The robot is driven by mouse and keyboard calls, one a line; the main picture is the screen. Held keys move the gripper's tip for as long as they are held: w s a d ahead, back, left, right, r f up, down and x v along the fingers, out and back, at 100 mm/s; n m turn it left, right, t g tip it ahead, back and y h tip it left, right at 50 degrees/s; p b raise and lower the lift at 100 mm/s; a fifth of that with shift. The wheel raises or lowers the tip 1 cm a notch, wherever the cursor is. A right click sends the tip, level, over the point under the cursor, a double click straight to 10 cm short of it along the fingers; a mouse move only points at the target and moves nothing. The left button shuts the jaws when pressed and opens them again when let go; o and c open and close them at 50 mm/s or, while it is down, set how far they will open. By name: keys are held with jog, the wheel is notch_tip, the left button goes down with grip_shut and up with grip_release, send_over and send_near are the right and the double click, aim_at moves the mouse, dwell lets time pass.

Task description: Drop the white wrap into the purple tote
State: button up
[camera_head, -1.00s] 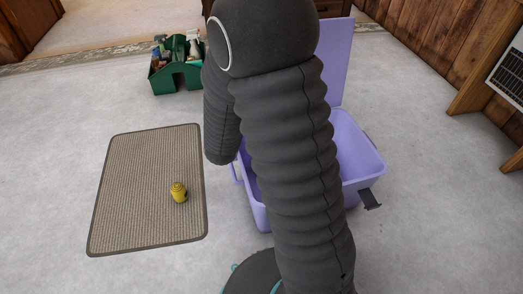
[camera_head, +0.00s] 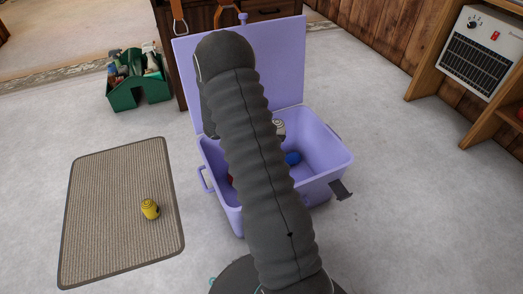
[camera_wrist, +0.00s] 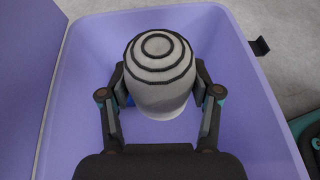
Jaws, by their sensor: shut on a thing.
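The white wrap (camera_wrist: 158,85), a rolled bundle with dark spiral rings on its end, is between the fingers of my gripper (camera_wrist: 160,92) in the wrist view. My gripper is shut on it. Below and around it is the open purple tote (camera_wrist: 75,110). In the head view the purple tote (camera_head: 325,160) stands on the floor with its lid raised at the back. The wrap (camera_head: 279,127) shows partly beside my arm, over the tote's opening. My arm hides the gripper there and the tote's middle.
A blue item (camera_head: 292,158) and a partly hidden red item (camera_head: 231,180) show in the tote. A yellow roll (camera_head: 150,209) lies on a beige mat (camera_head: 110,220) at left. A green caddy (camera_head: 138,92) stands behind. A heater (camera_head: 480,50) is at right.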

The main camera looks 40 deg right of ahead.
jog(key=shift+s+d+f+m+g, duration=0.25)
jog(key=shift+s+f+m+g, duration=0.15)
jog(key=shift+s, duration=0.1)
jog(key=shift+s+f+y, duration=0.2)
jog(key=shift+f+y, duration=0.1)
jog(key=shift+f, duration=0.1)
notch_tip(320, 180, down, 6)
jog(key=b, duration=0.4)
jog(key=shift+r, duration=0.25)
jog(key=o, duration=1.3)
jog(key=shift+c, duration=0.2)
jog(key=shift+w+r, duration=0.1)
jog(key=v, duration=1.2)
